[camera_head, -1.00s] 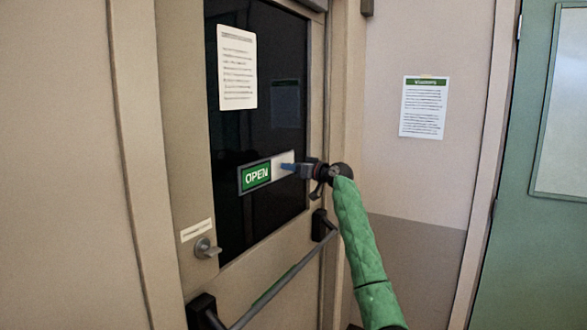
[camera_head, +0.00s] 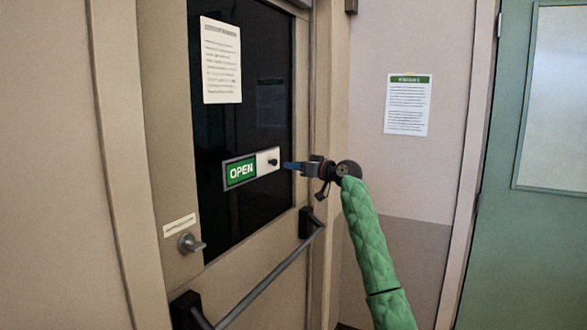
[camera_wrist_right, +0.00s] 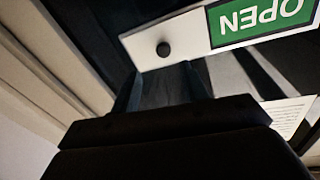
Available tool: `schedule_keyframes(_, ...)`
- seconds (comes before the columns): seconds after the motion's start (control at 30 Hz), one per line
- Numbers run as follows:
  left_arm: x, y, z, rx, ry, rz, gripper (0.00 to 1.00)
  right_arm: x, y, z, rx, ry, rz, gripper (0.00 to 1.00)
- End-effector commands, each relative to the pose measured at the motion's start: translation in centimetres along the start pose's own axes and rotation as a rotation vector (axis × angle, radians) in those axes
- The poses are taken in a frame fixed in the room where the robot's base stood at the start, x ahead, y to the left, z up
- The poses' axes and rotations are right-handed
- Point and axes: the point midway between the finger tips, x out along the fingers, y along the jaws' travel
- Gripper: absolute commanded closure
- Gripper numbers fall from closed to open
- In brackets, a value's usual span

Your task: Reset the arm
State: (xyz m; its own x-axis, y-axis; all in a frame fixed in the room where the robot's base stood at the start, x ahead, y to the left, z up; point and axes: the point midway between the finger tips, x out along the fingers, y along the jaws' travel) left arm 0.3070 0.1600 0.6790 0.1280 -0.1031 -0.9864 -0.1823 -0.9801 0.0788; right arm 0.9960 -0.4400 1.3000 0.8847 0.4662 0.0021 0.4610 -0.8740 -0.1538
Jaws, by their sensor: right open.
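My right gripper (camera_head: 290,166) is in front of the door's dark window, just right of the sliding OPEN sign (camera_head: 241,170). The sign is a white plate with a green OPEN panel at its left and a small dark knob (camera_head: 272,162) at its right. In the right wrist view the sign (camera_wrist_right: 190,38) appears upside down, and its knob (camera_wrist_right: 163,49) is beyond the open fingers (camera_wrist_right: 160,90). The fingers are open and empty, apart from the knob. My right arm has a green quilted cover. My left gripper is not in view.
Papers hang on the window (camera_head: 221,60) and on the wall (camera_head: 407,104). A green door (camera_head: 520,230) stands at the right.

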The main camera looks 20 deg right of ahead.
Motion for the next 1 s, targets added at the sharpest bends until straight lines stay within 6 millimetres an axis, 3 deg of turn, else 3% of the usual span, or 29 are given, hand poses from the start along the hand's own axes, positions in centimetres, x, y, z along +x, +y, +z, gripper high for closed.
schedule_keyframes(0.5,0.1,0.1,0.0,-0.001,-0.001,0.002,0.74,0.0,0.0,0.0,0.015,-0.001,0.000,0.55)
schedule_keyframes(0.7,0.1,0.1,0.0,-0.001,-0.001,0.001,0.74,-0.2,0.1,2.0,0.060,-0.111,0.019,0.55)
schedule_keyframes(1.0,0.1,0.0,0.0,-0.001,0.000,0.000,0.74,-2.9,-2.9,1.2,-0.044,-0.259,0.158,0.55)
